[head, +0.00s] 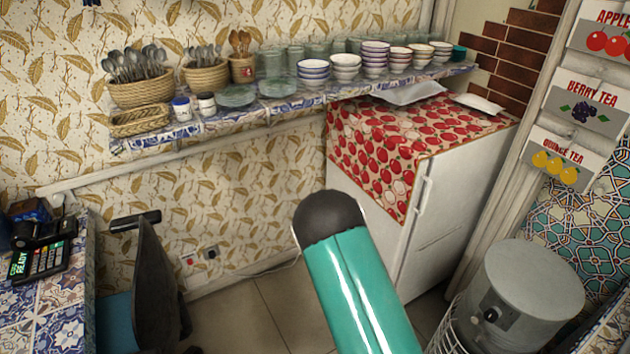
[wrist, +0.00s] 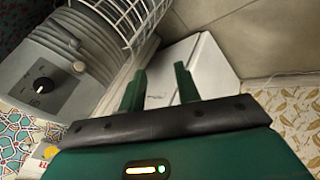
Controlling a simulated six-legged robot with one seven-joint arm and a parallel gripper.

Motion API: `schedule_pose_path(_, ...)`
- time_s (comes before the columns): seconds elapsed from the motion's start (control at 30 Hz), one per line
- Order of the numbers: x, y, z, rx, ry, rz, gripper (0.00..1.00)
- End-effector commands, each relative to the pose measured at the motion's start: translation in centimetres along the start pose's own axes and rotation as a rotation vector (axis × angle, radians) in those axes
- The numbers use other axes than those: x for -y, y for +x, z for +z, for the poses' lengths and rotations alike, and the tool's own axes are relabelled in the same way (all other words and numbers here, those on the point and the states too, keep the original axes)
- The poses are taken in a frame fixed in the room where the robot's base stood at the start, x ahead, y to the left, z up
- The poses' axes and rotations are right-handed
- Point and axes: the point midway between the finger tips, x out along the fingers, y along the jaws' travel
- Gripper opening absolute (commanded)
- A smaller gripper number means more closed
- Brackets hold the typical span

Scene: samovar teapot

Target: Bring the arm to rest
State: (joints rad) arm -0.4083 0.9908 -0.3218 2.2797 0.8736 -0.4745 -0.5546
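My green arm (head: 350,290) with its dark rounded joint (head: 328,215) rises from the bottom middle of the head view. My gripper is not seen in the head view. In the wrist view my gripper (wrist: 160,70) shows two green fingers set apart, with nothing between them. It is open and empty. Beyond the fingers is the white fridge (wrist: 210,62), and the gripper looks apart from it, though the distance is hard to tell.
A grey drum-shaped appliance (head: 540,280) with a knob stands at the right; it also shows in the wrist view (wrist: 50,65). The white fridge (head: 450,200) has a red patterned cloth (head: 400,150). A tiled shelf (head: 240,118) holds bowls and baskets. A dark chair (head: 155,285) stands left.

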Motion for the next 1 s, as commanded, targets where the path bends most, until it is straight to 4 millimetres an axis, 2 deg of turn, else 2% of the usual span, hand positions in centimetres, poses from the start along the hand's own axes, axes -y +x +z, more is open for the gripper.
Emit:
schedule_pose_path(0.03, 0.5, -1.5, -1.6, -0.003, 0.036, -0.055, 0.33)
schedule_pose_path(0.2, 1.7, -6.4, -5.5, 0.002, 0.114, -0.228, 0.33)
schedule_pose_path(0.33, 1.9, -10.6, -8.2, -0.002, 0.154, -0.347, 0.33)
schedule_pose_path(0.5, 1.0, -16.4, -10.9, -0.013, 0.183, -0.483, 0.33)
schedule_pose_path(0.77, -2.1, -25.5, -13.2, -0.041, 0.181, -0.632, 0.33)
schedule_pose_path(1.0, -6.4, -33.2, -12.8, -0.071, 0.147, -0.697, 0.33)
